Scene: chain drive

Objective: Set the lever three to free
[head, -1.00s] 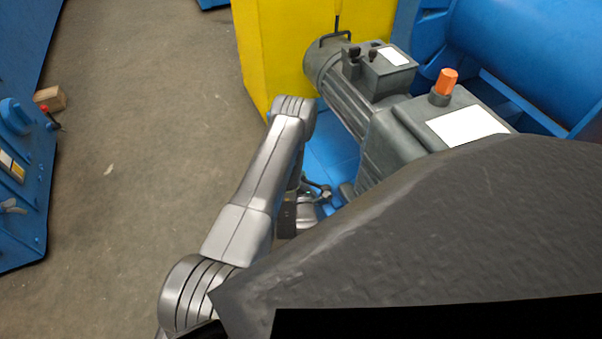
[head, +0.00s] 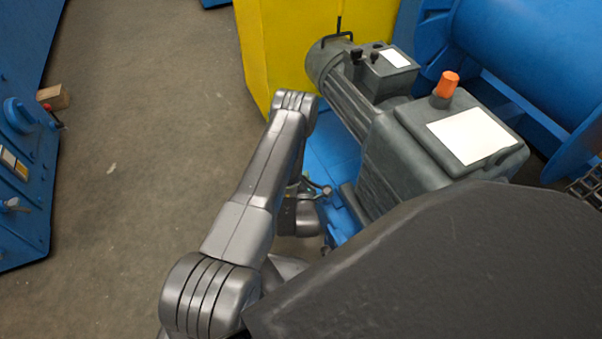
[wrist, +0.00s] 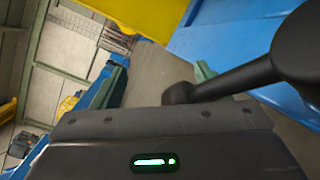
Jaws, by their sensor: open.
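In the wrist view a dark lever (wrist: 235,78) with a large round knob crosses the upper right, close to the camera. I cannot read a number on it or tell its setting. My gripper's dark body, with a green light, fills the bottom of the wrist view, just below the lever's rod; whether they touch is unclear. In the head view my gripper (head: 298,212) hangs low at the end of my silver arm, partly hidden, beside the grey motor unit (head: 400,150). It is open, and I see nothing held. A small knobbed rod (head: 320,188) shows beside it.
The grey unit carries an orange cap (head: 447,85) and stands on a blue base (head: 330,160). A yellow block (head: 285,50) and a blue drum (head: 530,50) stand behind. A blue panel (head: 30,190) with controls is at far left. The floor (head: 130,180) between is clear.

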